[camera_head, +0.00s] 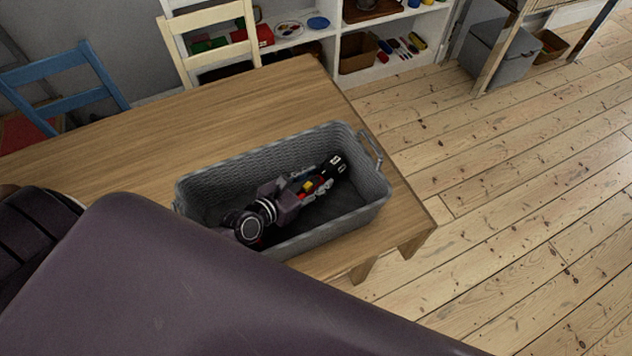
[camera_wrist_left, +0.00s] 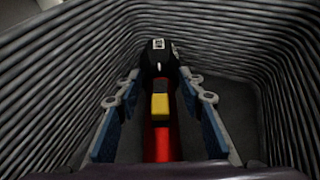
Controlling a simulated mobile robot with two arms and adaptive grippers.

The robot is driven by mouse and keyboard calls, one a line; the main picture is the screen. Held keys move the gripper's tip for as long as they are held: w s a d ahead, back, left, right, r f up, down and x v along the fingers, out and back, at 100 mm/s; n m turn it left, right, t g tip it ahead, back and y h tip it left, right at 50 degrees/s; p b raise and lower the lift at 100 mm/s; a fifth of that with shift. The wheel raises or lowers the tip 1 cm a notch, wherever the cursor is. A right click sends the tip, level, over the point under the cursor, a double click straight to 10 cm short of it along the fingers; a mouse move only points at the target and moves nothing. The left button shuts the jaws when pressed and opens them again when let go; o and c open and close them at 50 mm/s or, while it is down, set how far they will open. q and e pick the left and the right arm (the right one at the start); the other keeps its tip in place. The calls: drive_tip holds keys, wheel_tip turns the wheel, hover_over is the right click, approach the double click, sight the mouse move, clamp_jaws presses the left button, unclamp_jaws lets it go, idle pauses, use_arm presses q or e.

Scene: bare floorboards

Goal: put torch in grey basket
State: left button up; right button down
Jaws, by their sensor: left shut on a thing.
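The grey basket (camera_head: 225,183) stands on the wooden table near its right end. My left gripper (camera_head: 318,184) reaches down inside the basket. It is shut on the torch (camera_head: 336,165), which has a black head and a red body with a yellow part. In the left wrist view, the torch (camera_wrist_left: 160,104) lies lengthwise between the two fingers (camera_wrist_left: 160,90), its black head pointing away, with the ribbed basket walls (camera_wrist_left: 285,60) around it. I cannot tell whether the torch touches the basket floor. My right gripper is not in view.
The wooden table (camera_head: 150,140) is bare left of the basket. A blue chair (camera_head: 75,62) and a cream chair (camera_head: 215,40) stand behind it. A white shelf (camera_head: 385,65) holds small items. Open floorboards (camera_head: 500,200) lie to the right.

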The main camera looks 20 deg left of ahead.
use_arm(q)
drive_tip(key=shift+w+f, duration=0.1)
drive_tip(key=shift+f, duration=0.25)
drive_tip(key=shift+f, duration=0.15)
drive_tip(key=o, duration=1.4)
drive_tip(key=shift+r, duration=0.2)
drive_tip(key=v, duration=1)
drive_tip(key=shift+s+b, duration=0.3)
drive_tip(key=shift+b, duration=0.1)
drive_tip(key=shift+v, duration=0.8)
